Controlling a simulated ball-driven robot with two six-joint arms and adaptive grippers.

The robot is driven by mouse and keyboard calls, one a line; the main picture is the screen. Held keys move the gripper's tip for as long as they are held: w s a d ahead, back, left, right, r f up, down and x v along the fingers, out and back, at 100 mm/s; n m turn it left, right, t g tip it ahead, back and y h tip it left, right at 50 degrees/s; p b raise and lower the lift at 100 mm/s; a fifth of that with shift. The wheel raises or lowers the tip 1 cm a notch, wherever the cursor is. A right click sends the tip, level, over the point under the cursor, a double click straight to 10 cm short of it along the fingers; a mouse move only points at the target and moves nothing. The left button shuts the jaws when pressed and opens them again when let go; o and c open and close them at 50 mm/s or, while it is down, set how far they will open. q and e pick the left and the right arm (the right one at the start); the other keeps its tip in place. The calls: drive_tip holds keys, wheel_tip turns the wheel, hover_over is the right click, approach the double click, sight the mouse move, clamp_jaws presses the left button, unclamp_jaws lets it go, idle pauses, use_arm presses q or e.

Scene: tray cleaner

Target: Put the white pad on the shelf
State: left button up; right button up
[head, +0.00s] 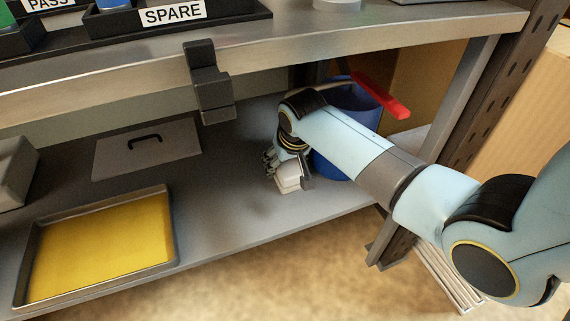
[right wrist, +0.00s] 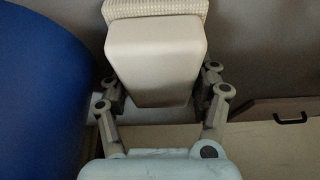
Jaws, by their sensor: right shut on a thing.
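The white pad (head: 289,184) is a pale block low over the right part of the grey lower shelf (head: 225,205), beside the blue bin. My right gripper (head: 284,166) reaches in under the bench top and is shut on the pad. In the right wrist view the pad (right wrist: 155,62) sits between the two fingers, with a smooth cream body and a textured layer at its far end. I cannot tell whether its underside touches the shelf. My left gripper is not in view.
A blue bin (head: 344,167) with a red-handled thing (head: 381,95) stands right beside my gripper. A grey lidded panel (head: 146,150) and a yellow-bottomed tray (head: 172,236) lie left on the shelf. The bench edge (head: 110,83), with a black bracket (head: 208,82), overhangs.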

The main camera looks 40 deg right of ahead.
sight(288, 163)
drive_tip(key=shift+f, duration=0.1)
drive_tip(key=o, duration=1.2)
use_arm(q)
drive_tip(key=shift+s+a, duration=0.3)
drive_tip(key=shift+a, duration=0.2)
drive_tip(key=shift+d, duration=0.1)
use_arm(e)
drive_tip(key=shift+w+p+v, duration=0.2)
drive_tip(key=shift+p+v, duration=0.45)
drive_tip(key=shift+v, duration=0.55)
drive_tip(key=shift+s+a+r+p, duration=0.15)
drive_tip(key=shift+s+r+p, duration=0.4)
drive_tip(key=shift+r, duration=0.2)
drive_tip(key=s+a+p, duration=0.1)
drive_tip(key=s, duration=0.6)
drive_tip(key=s+a+p, duration=0.1)
drive_tip(key=s, duration=0.3)
drive_tip(key=shift+s+a+f+p, duration=0.1)
drive_tip(key=shift+a+f+p, duration=0.2)
drive_tip(key=shift+a+p, duration=0.05)
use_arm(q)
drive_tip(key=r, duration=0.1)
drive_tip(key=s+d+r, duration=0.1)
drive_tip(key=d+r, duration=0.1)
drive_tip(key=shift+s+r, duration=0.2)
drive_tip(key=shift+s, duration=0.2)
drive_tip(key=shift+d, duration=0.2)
